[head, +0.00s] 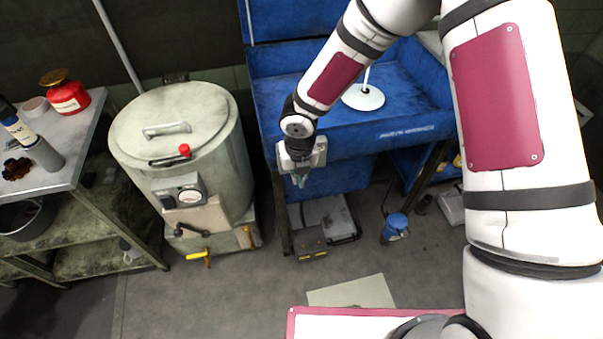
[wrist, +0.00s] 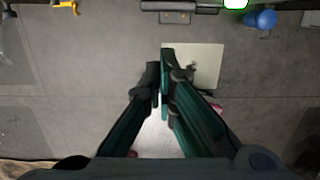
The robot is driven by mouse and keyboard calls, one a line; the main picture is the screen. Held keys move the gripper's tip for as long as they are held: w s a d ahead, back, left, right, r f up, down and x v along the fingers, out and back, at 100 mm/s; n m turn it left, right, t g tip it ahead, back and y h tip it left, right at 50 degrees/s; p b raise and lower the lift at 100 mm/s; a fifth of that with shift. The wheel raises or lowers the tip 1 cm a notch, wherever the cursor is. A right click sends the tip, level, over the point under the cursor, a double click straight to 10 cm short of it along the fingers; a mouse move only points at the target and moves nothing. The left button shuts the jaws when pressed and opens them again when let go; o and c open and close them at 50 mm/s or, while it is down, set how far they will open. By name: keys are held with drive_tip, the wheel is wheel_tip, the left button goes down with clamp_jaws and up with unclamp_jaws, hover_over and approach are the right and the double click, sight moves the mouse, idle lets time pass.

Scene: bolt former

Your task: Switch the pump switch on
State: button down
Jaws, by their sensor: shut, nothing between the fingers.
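No part is clearly marked as the pump switch. A grey control box with a round dial (head: 180,196) is on the front of the pale metal drum (head: 165,125) in the head view. A red knob (head: 184,149) sits near its lid. My gripper (head: 299,180) hangs pointing down in front of the blue bench, to the right of the drum and apart from it. In the wrist view my gripper (wrist: 160,68) has its dark green fingers together and empty, above the floor. The control box is out of the wrist view.
Yellow-handled valves (head: 201,257) stick out at the drum's base. A dark box (head: 312,242) and a blue container (head: 396,226) stand on the floor by the blue bench (head: 285,95). A flat pale plate (head: 352,292) lies on open floor. A shelf table (head: 75,150) stands left.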

drive_tip(key=s+d+r, duration=0.1)
drive_tip(key=s+r, duration=0.3)
drive_tip(key=r, duration=0.5)
drive_tip(key=shift+s+p, duration=0.15)
drive_tip(key=shift+p, duration=0.15)
drive_tip(key=shift+d+r, duration=0.15)
drive_tip(key=s+d+r+m+t+h, duration=0.2)
drive_tip(key=s+d+r+m+h, duration=0.15)
drive_tip(key=d+r+m, duration=1.35)
drive_tip(key=s+d+r+m+y, duration=0.1)
drive_tip(key=s+d+r+m, duration=0.1)
drive_tip(key=s+r+m, duration=0.3)
drive_tip(key=s+d+r+m+t+y, duration=0.1)
drive_tip(key=s+r+m, duration=0.4)
drive_tip(key=s+m, duration=0.5)
drive_tip(key=d+m+y, duration=0.1)
drive_tip(key=m, duration=0.6)
drive_tip(key=shift+s+d, duration=0.35)
drive_tip(key=shift+d, duration=0.05)
